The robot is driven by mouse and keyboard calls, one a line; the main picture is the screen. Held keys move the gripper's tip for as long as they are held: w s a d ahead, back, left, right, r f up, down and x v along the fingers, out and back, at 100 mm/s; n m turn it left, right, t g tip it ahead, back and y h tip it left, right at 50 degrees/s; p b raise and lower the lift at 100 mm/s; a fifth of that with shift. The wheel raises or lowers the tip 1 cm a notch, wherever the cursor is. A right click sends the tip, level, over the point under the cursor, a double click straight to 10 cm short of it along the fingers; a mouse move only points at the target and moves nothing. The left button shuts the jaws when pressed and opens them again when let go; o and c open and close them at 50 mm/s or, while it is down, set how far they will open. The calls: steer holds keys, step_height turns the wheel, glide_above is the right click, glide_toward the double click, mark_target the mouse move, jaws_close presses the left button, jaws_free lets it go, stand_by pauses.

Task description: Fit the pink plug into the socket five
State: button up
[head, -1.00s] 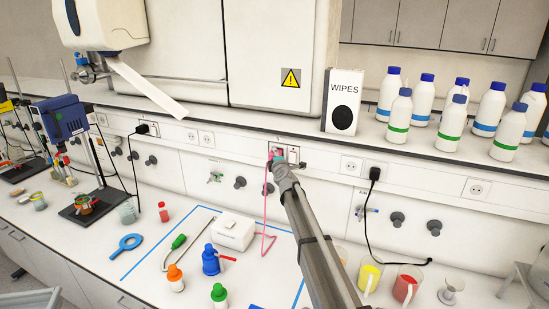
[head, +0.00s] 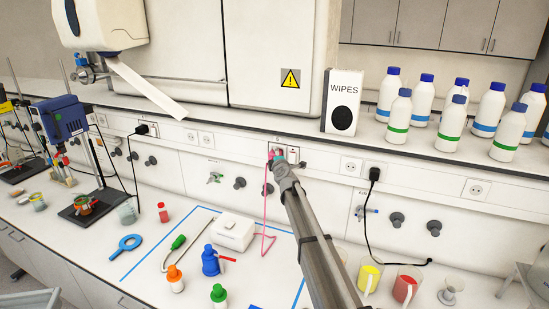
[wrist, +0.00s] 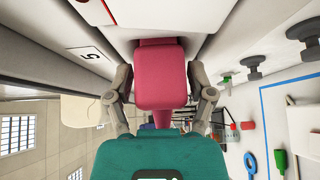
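The pink plug (wrist: 160,78) is between the two fingers of my gripper (wrist: 162,92) in the wrist view, with a finger on each side. In the head view my gripper (head: 279,157) is at the wall strip, with a bit of the pink plug (head: 271,154) showing. Socket five (head: 292,154) is partly covered by the gripper. A pink cord (head: 264,215) hangs down to the bench.
A white box (head: 233,233) lies on the bench inside blue tape lines. A black plug (head: 374,174) with a cable is to the right. Other sockets (head: 479,188) line the strip. A wipes box (head: 342,102) and several bottles stand on the shelf above.

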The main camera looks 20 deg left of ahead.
steer(key=shift+o, duration=0.7)
steer(key=shift+s, duration=0.1)
steer(key=v, duration=0.7)
steer(key=shift+s+d, duration=0.15)
steer(key=shift+s, duration=0.05)
steer(key=shift+f, duration=0.1)
